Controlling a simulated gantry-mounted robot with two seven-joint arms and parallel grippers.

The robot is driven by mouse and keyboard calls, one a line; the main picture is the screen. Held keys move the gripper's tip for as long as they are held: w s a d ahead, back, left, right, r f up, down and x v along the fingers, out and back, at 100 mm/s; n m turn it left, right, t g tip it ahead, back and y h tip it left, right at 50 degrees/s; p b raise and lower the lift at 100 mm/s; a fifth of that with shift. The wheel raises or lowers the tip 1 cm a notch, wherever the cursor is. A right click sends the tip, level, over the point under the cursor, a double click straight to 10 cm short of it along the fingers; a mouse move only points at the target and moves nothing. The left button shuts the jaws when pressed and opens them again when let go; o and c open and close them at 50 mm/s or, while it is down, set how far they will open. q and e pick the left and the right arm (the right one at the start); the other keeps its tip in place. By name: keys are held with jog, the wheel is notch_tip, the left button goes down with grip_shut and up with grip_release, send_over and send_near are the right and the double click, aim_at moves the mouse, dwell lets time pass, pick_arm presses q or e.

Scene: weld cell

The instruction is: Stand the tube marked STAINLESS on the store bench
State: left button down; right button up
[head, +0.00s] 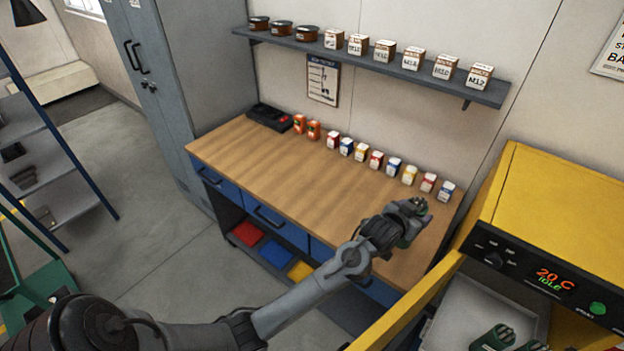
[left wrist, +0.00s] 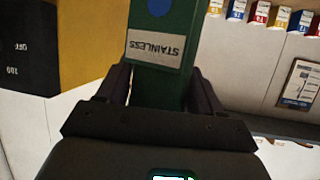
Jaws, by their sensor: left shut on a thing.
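The tube marked STAINLESS (left wrist: 158,30) is dark green with a blue dot and a pale label, which reads upside down in the left wrist view. My left gripper (left wrist: 160,85) is shut on it, one finger on each side. In the head view my left gripper (head: 400,226) is over the right end of the wooden store bench (head: 290,172). Only small green parts of the tube (head: 411,240) show there, mostly hidden by the gripper. I cannot tell whether the tube touches the bench top. My right gripper is not in view.
Several small boxes (head: 376,160) line the back of the bench, with a black tray (head: 269,117) at its far left. The middle of the bench is clear. A yellow oven (head: 555,215) stands open at right, with green tubes (head: 494,338) inside. A shelf (head: 380,66) hangs above.

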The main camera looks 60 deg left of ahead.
pick_arm(q)
jog(key=w+a+n+y+b, duration=0.1)
jog(key=w+a+b, duration=0.4)
jog(key=w+b, duration=0.1)
jog(key=s+a+f, duration=0.2)
jog(key=a+f, duration=0.8)
jog(key=a, duration=0.1)
jog(key=shift+s+f+p, duration=0.15)
jog(key=shift+s+p, duration=0.2)
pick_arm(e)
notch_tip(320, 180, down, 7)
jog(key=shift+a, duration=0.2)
pick_arm(q)
jog(key=shift+f, duration=0.1)
jog(key=shift+c, duration=0.8)
grip_release()
jog(key=shift+f, duration=0.15)
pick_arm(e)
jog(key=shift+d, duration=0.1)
